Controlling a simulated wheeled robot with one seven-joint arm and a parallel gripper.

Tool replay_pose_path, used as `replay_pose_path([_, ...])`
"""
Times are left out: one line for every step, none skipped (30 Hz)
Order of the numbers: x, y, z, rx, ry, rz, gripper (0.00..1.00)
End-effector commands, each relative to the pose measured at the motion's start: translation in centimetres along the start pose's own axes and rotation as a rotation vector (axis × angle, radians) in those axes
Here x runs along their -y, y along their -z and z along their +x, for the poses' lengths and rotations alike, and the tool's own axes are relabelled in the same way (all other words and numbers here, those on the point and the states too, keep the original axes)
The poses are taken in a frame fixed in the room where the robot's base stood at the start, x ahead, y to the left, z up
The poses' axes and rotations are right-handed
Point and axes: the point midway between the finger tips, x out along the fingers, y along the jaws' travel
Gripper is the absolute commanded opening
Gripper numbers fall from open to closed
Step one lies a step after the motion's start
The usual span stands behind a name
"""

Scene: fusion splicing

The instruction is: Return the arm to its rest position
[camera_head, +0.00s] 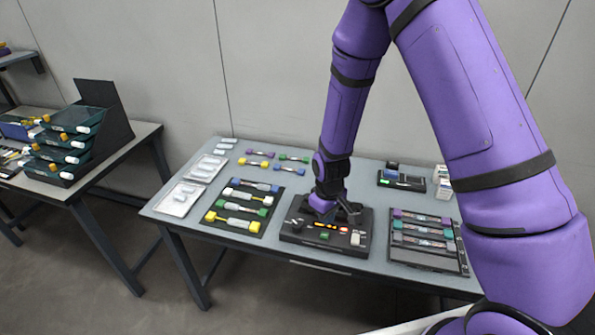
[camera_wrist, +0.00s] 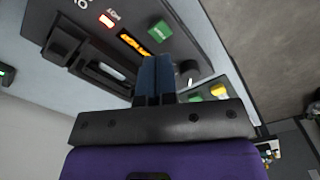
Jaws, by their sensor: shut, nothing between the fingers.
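My purple arm reaches from the upper right down to the splicer in the head view. My gripper (camera_head: 322,207) is over the back left part of the black splicer (camera_head: 290,237). In the wrist view my gripper (camera_wrist: 155,60) shows its blue fingers together, with nothing seen between them. The fingertips are over the splicer panel (camera_wrist: 120,20), near its orange display and green button. I cannot tell whether they touch it. The back of the splicer is partly hidden by my gripper.
A tray (camera_head: 263,231) with several coloured pieces lies left of the splicer. A dark rack (camera_head: 397,255) with several pieces lies right. A small black device (camera_head: 400,187) and white boxes (camera_head: 442,175) stand behind. A second table (camera_head: 90,180) holds stacked trays at left.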

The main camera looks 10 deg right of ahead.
Motion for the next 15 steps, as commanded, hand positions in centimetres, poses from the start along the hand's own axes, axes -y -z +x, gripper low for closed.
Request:
replay_pose_path([0.0, 0.0, 0.0, 0.000, 0.000, 0.000, 0.00])
replay_pose_path([0.0, 0.0, -0.1, -0.001, 0.000, 0.001, 0.00])
replay_pose_path([-0.1, 0.0, -0.3, -0.003, -0.001, 0.003, 0.00])
replay_pose_path([-0.1, 0.1, -0.6, -0.006, -0.001, 0.005, 0.00])
replay_pose_path([-0.2, 0.1, -1.0, -0.010, -0.002, 0.009, 0.00])
replay_pose_path([-0.3, 0.2, -1.8, -0.017, -0.003, 0.016, 0.00])
replay_pose_path([-0.5, 0.2, -2.5, -0.023, -0.004, 0.022, 0.00])
replay_pose_path([-0.6, 0.2, -3.3, -0.030, -0.005, 0.030, 0.00])
replay_pose_path([-0.8, 0.2, -4.6, -0.040, -0.007, 0.040, 0.00])
replay_pose_path([-1.0, 0.1, -5.6, -0.048, -0.008, 0.050, 0.00])
replay_pose_path([-1.1, 0.0, -6.6, -0.055, -0.009, 0.060, 0.00])
replay_pose_path([-1.3, -0.2, -8.0, -0.067, -0.011, 0.074, 0.00])
replay_pose_path([-1.4, -0.3, -9.1, -0.074, -0.012, 0.083, 0.00])
replay_pose_path([-1.5, -0.5, -10.1, -0.083, -0.013, 0.093, 0.00])
replay_pose_path([-1.7, -0.7, -11.5, -0.093, -0.015, 0.107, 0.00])
